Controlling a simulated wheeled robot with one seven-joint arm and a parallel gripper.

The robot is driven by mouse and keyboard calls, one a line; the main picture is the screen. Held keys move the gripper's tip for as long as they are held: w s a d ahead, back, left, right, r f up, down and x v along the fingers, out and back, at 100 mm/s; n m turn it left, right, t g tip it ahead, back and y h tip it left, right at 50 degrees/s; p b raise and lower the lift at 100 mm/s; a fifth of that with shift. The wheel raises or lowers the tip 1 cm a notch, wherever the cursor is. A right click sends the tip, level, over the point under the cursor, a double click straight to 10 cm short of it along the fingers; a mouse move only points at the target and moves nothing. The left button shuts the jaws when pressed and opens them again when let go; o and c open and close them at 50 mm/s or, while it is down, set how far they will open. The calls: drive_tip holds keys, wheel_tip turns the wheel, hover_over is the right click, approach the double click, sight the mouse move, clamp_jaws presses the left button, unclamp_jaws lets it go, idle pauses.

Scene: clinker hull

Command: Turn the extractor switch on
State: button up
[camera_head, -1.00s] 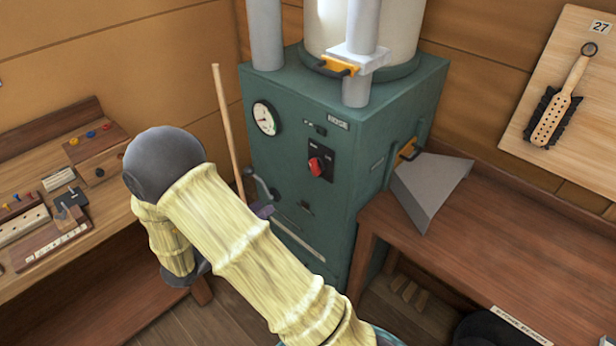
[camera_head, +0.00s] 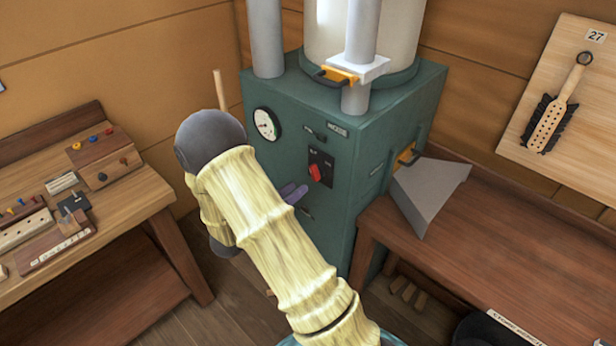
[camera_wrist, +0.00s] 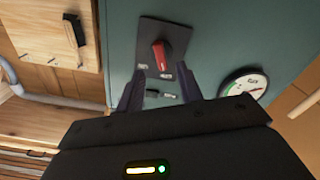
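The red rotary switch (camera_head: 316,173) sits on a black plate on the front of the green cabinet (camera_head: 400,125). The wording on the plate is too small to read. In the wrist view the red knob (camera_wrist: 160,55) shows just beyond and between my fingertips. My gripper (camera_wrist: 158,85) is open, its two dark fingers apart with nothing held between them. In the head view my gripper (camera_head: 293,193) appears to the lower left of the switch, mostly hidden by my arm. I cannot tell whether a finger touches the panel.
A round gauge (camera_head: 265,124) is on the cabinet to the left of the switch. A grey hood (camera_head: 428,190) stands on the right bench (camera_head: 510,240). The left bench (camera_head: 95,215) holds several small wooden items. A brush (camera_head: 552,115) hangs on a board at right.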

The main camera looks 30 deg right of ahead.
sight(312, 177)
drive_tip(key=p+x, duration=0.1)
drive_tip(key=x, duration=0.5)
clamp_jaws()
